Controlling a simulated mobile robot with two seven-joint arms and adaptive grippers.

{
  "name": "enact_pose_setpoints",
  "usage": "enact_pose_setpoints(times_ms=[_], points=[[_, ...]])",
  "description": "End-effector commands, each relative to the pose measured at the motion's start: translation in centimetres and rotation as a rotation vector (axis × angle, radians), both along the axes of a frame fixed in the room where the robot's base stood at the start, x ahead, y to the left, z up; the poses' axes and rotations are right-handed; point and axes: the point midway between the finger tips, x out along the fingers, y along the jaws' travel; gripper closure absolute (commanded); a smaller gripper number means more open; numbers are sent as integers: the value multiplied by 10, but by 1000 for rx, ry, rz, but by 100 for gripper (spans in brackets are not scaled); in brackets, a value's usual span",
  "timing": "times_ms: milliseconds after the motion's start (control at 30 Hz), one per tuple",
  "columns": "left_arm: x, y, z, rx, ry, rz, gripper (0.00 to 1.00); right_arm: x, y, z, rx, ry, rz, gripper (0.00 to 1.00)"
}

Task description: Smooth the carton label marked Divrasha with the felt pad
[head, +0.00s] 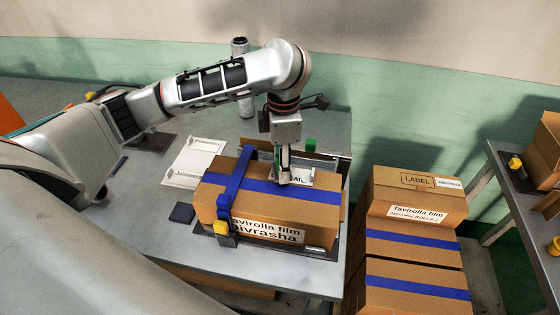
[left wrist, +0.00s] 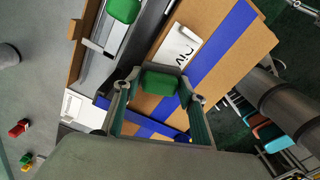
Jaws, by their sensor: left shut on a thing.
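The carton marked Divrasha (head: 210,203) lies on the grey table, its printed front (head: 268,232) facing me. A white label (head: 300,180) lies on its top, partly hidden by my gripper. The label also shows in the left wrist view (left wrist: 176,46), with only a few large letters readable. My left gripper (head: 284,179) points down at the carton top beside the label. It is shut on a green block (left wrist: 160,83), apparently the felt pad. I cannot tell whether the block touches the carton. My right gripper is not in view.
A blue strap (head: 233,178) with a yellow buckle (head: 221,227) crosses the carton. Another green piece (head: 311,145) stands behind it. White label sheets (head: 193,160) and a dark blue square (head: 182,212) lie to the left. Stacked cartons (head: 412,239) stand at right.

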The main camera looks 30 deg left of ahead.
Motion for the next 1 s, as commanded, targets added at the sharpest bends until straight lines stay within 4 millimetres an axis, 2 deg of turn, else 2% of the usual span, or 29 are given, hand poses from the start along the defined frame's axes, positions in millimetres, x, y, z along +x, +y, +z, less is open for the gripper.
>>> enact_pose_setpoints(times_ms=[1000], points=[[5, -19, -1, 1, 1, 0, 80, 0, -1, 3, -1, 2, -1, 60]])
